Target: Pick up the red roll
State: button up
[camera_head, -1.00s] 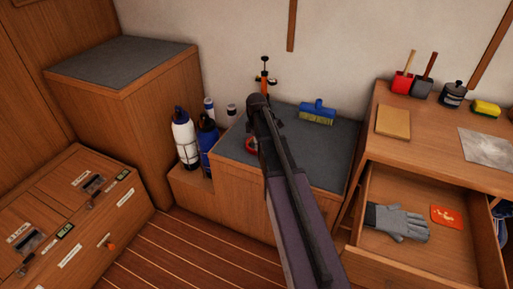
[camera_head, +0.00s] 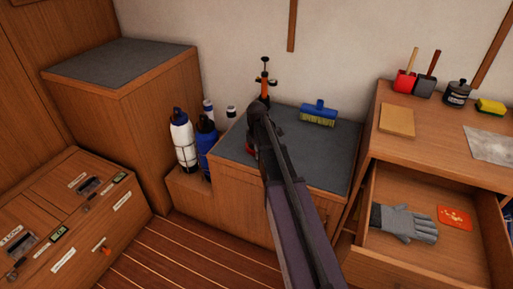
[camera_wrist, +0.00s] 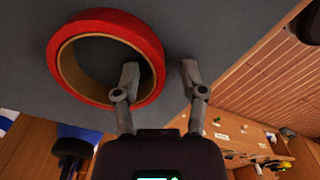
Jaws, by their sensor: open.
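The red roll (camera_wrist: 92,22), a ring of red tape with a tan inner core, lies on the dark grey top (camera_wrist: 215,30) of a low wooden locker. In the head view only a small red part of the roll (camera_head: 250,151) shows beside my arm; the rest is hidden. My gripper (camera_wrist: 160,72) is open over the roll. In the wrist view its left finger shows over the ring's hole and its right finger outside the ring, with the ring's right wall between them. I cannot tell how deep the fingertips reach or whether they touch it.
A blue brush (camera_head: 318,113) lies on the locker top to the right. An orange-and-black pump-like tool (camera_head: 264,83) stands behind. White (camera_head: 182,140) and blue (camera_head: 206,145) bottles stand left. An open drawer (camera_head: 390,262) holds a grey glove (camera_head: 405,223) and an orange-red card (camera_head: 455,217).

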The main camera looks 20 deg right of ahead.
grip_shut()
dwell(0.3)
jog(key=shift+r, duration=0.15)
notch_tip(320, 180, up, 3)
jog(key=p, duration=0.3)
jog(key=s+d+r+p, duration=0.1)
jog(key=s+d+p, duration=0.1)
jog(key=s, duration=1.3)
jog(key=shift+s+d+r, duration=0.25)
jog(key=shift+s+r, duration=0.1)
jog(key=shift+s, duration=0.05)
